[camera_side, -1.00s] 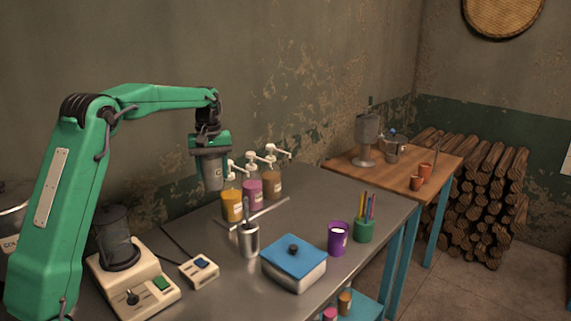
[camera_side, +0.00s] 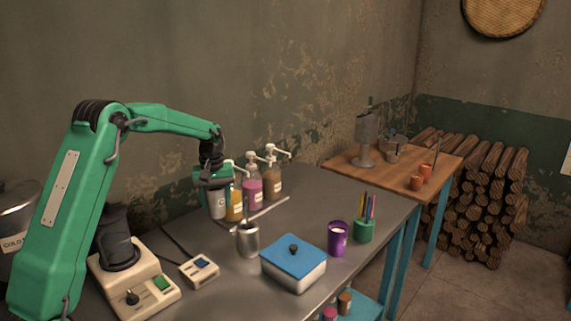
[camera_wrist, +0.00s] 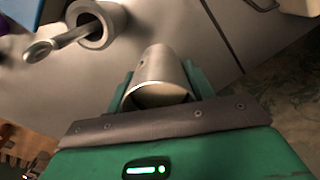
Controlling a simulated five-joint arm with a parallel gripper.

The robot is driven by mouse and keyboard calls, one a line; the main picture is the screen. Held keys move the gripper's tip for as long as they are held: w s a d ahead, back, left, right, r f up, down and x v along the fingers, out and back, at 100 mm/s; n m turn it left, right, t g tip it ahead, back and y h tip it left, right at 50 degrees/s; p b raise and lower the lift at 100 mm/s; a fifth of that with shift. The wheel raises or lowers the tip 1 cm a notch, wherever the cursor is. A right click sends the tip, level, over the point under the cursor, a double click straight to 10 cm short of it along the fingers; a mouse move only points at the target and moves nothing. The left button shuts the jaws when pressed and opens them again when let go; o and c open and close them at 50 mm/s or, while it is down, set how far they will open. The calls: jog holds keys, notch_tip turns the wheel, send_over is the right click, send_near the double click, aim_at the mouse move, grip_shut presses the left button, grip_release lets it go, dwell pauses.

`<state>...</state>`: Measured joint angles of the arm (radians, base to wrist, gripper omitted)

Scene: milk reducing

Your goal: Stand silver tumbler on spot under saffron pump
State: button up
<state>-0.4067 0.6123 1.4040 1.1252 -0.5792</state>
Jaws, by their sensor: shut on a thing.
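My gripper (camera_side: 214,187) is shut on the silver tumbler (camera_side: 217,207), which hangs upright below it in the side view. In the wrist view the tumbler (camera_wrist: 163,70) sits between the two green fingers. The saffron pump (camera_side: 235,206) is the yellow bottle with a white pump head, at the left end of a row of pump bottles. The tumbler is just left of it in the side view and partly overlaps it. The spot under its spout is hidden, and I cannot tell whether the tumbler touches the table.
A thin rail (camera_side: 265,212) lies in front. A metal cup with a spoon (camera_side: 248,241) stands nearby. A blue-lidded box (camera_side: 294,270), purple cup (camera_side: 338,241) and pencil holder (camera_side: 363,232) are further right.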

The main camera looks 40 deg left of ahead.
notch_tip(320, 180, down, 9)
jog(key=shift+f, duration=0.1)
jog(key=shift+w, duration=0.35)
jog(key=shift+w, duration=0.1)
jog(key=shift+w+d, duration=0.15)
jog(key=shift+w, duration=1.4)
jog(key=shift+f, duration=0.55)
jog(key=shift+f, duration=0.1)
jog(key=o, duration=1.2)
